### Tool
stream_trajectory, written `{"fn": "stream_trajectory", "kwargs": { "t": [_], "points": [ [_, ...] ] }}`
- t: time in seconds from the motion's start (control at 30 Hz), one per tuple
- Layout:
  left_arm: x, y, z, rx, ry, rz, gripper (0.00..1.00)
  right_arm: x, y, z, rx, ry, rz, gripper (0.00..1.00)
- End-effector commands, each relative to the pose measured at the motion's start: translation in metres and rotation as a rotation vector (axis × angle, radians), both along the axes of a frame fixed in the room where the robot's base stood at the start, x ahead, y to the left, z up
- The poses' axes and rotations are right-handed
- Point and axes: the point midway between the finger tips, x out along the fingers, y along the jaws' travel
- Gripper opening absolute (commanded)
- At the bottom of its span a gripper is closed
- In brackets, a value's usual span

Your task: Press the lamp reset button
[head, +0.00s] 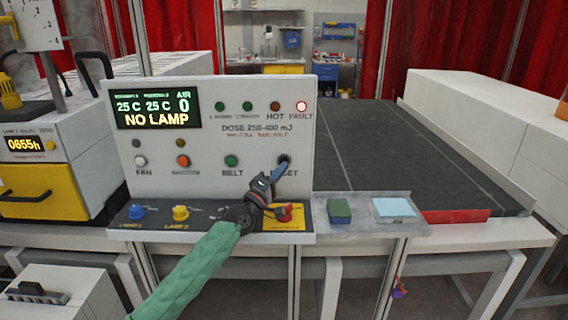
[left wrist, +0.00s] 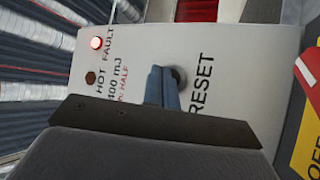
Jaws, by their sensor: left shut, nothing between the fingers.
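The lamp reset button (head: 285,158) is a dark round button at the lower right of the white control panel (head: 210,140). In the left wrist view the button (left wrist: 180,76) sits beside the printed word RESET. My left gripper (head: 282,168) has its blue fingers shut and empty, with the tips at the button. In the left wrist view the fingers (left wrist: 165,84) overlap the button's edge and hide part of it. I cannot tell whether they touch it or whether it is pushed in. My right gripper is not in view.
The FAULT light (head: 301,106) glows red and the display (head: 152,108) reads NO LAMP. Blue and yellow knobs (head: 180,213) and a red switch (head: 288,212) on a yellow plate sit on the ledge below. A conveyor (head: 370,150) lies to the right.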

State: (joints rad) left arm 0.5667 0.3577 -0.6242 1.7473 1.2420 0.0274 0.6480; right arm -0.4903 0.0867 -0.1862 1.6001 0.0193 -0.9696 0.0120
Motion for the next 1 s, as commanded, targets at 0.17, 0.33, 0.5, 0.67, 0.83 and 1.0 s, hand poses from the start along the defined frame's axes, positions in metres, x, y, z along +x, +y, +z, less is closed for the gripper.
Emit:
{"fn": "stream_trajectory", "kwargs": {
  "t": [0.17,0.33,0.5,0.67,0.83,1.0],
  "points": [
    [0.0000,0.0000,0.0000,0.000,0.000,0.000,0.00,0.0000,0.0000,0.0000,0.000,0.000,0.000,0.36],
    [0.0009,0.0000,-0.0006,0.000,0.000,0.000,0.00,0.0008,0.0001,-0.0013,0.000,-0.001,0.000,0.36],
    [0.0059,0.0000,-0.0014,0.000,-0.001,0.001,0.00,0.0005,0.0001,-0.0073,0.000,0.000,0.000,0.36],
    [0.0084,0.0001,0.0000,0.000,0.000,0.000,0.00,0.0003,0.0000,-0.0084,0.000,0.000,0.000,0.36],
    [0.0083,0.0000,0.0003,0.000,0.000,0.000,0.00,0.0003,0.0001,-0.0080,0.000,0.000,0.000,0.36],
    [0.0086,0.0000,0.0002,0.000,0.000,0.000,0.00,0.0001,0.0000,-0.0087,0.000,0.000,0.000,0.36]
  ]
}}
